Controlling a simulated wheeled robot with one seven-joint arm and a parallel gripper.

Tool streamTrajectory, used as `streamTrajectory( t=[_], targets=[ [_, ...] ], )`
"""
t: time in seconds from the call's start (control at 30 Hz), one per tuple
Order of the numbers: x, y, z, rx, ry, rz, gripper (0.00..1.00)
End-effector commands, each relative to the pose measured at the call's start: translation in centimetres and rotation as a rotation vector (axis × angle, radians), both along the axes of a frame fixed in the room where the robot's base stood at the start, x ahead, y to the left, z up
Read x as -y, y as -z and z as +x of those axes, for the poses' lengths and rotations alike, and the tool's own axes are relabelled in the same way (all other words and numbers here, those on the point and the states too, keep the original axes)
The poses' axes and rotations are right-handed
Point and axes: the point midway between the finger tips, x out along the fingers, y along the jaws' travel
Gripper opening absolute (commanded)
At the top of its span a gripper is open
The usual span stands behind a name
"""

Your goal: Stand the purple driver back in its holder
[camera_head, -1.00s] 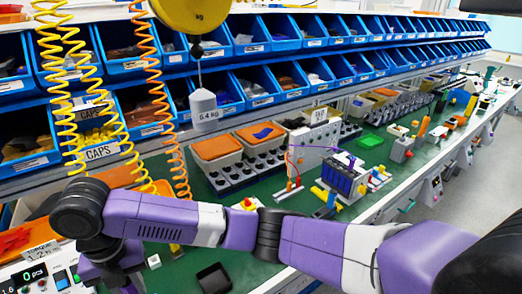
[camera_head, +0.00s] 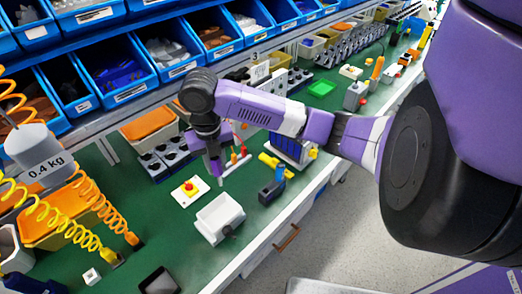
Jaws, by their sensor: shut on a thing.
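My gripper (camera_head: 214,152) hangs at the end of my purple arm, pointing down over the green bench, near the middle of the view. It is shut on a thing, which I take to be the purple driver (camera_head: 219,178). A slim purple end shows below the gripper; the fingers and the driver's upper part are hard to separate from the purple arm. Just right of it is a small pale holder (camera_head: 236,168) on the bench, with red and orange upright handles in it. The driver's end appears beside the holder; I cannot tell its height.
A red button on a pale plate (camera_head: 188,190) and a white box (camera_head: 219,217) stand close by in front. Blue bins (camera_head: 118,70) line the back. The front-left bench has free green space.

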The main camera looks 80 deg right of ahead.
Motion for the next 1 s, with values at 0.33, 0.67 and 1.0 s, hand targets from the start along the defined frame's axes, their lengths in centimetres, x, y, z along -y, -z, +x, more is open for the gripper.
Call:
streamTrajectory(
  t=[0.33,0.67,1.0],
  targets=[
    [5.1,-0.6,-10.7,-0.003,0.101,0.020,0.00],
    [5.7,-0.5,-13.4,-0.001,0.120,0.028,0.00],
    [5.7,-0.4,-13.3,-0.002,0.121,0.026,0.00]
  ],
)
